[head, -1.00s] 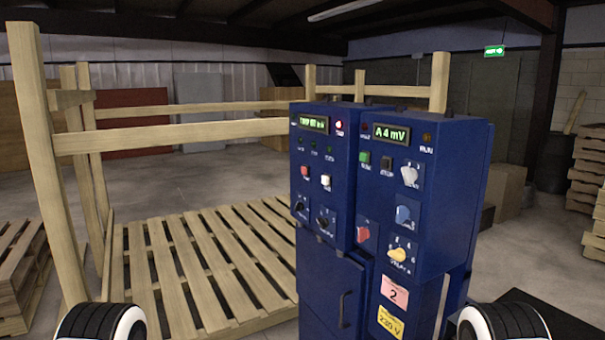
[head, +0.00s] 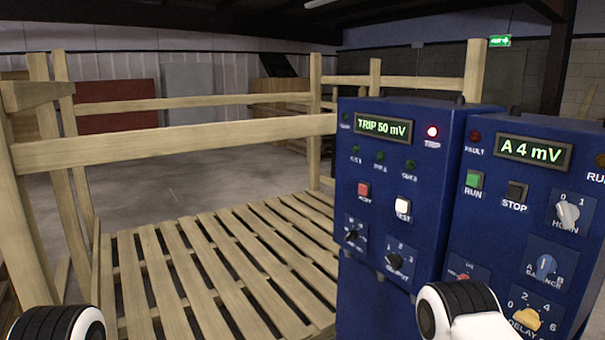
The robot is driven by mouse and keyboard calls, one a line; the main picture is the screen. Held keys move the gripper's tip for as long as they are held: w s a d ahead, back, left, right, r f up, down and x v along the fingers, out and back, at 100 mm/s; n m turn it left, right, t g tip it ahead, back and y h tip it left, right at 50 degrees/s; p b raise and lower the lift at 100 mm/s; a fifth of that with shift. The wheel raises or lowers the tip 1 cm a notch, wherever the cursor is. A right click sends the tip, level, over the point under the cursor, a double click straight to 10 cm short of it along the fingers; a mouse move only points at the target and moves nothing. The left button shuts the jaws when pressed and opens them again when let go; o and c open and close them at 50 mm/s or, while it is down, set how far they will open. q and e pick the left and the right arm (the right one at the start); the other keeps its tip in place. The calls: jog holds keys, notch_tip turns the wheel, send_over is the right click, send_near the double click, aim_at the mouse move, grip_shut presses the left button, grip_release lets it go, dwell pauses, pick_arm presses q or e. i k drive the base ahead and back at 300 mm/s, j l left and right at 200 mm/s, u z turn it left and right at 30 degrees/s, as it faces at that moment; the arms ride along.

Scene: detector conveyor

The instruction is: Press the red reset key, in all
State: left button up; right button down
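The blue control cabinet stands at the right, with a left panel (head: 345,290) and a right panel (head: 455,215). A small square red key (head: 364,189) is on the left panel, beside a white key (head: 403,204); its small label is hard to read. The right display (head: 533,150) reads "A 4 mV". Black-and-white parts of my arms show at the bottom left and bottom right. The right one stands in front of the cabinet's lower part. Neither gripper shows.
A partly hidden red control (head: 463,277) sits lower. A slatted wooden platform (head: 215,265) lies left.

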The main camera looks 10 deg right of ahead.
aim_at(362, 189)
jog(key=i+j, duration=0.35)
jog(key=i+j+u, duration=0.1)
jog(key=i+j, duration=0.2)
jog(key=i, duration=0.25)
